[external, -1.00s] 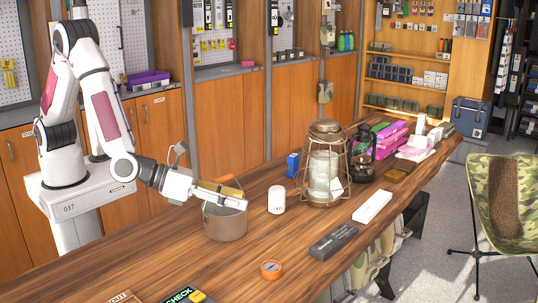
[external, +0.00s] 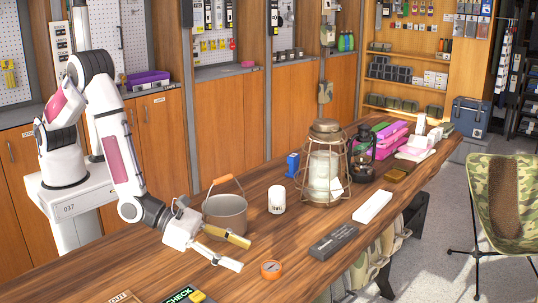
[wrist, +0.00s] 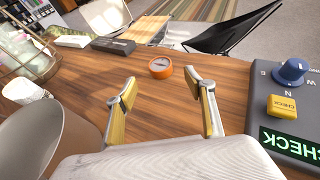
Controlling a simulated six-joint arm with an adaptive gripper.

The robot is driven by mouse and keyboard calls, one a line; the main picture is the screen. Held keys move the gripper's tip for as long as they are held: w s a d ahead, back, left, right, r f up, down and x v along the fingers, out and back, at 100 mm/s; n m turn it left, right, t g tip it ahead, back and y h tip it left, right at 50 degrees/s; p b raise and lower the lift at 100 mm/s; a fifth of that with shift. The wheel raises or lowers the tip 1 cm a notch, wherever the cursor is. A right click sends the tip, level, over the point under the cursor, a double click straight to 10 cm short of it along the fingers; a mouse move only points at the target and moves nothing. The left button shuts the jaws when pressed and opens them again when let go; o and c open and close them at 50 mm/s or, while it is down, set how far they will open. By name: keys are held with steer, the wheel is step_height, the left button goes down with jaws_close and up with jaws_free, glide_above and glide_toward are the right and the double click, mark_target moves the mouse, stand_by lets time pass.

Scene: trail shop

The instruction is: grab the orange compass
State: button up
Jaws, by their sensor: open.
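The orange compass (external: 271,269) is a small round disc with an orange rim, lying flat on the wooden counter near its front edge. In the wrist view the compass (wrist: 160,67) lies ahead of my gripper (wrist: 166,108), roughly in line with the gap between the fingers. My gripper (external: 238,254) is open and empty, low over the counter to the left of the compass and apart from it. The fingers have yellow inner pads, and both show in the wrist view. Nothing hides the compass in either view.
A grey pot (external: 226,216) with an orange handle stands just behind my gripper. A dark box (external: 333,242) and a white box (external: 372,207) lie to the compass's right. A CHECK panel (wrist: 290,105) lies close to the gripper's other side. The counter around the compass is clear.

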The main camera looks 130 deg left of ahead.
mark_target(269, 266)
steer(key=shift+x, duration=1.25)
steer(key=shift+w+a, duration=0.1)
steer(key=shift+x, duration=2.5)
steer(key=shift+c, duration=0.5)
steer(key=c, duration=1.1)
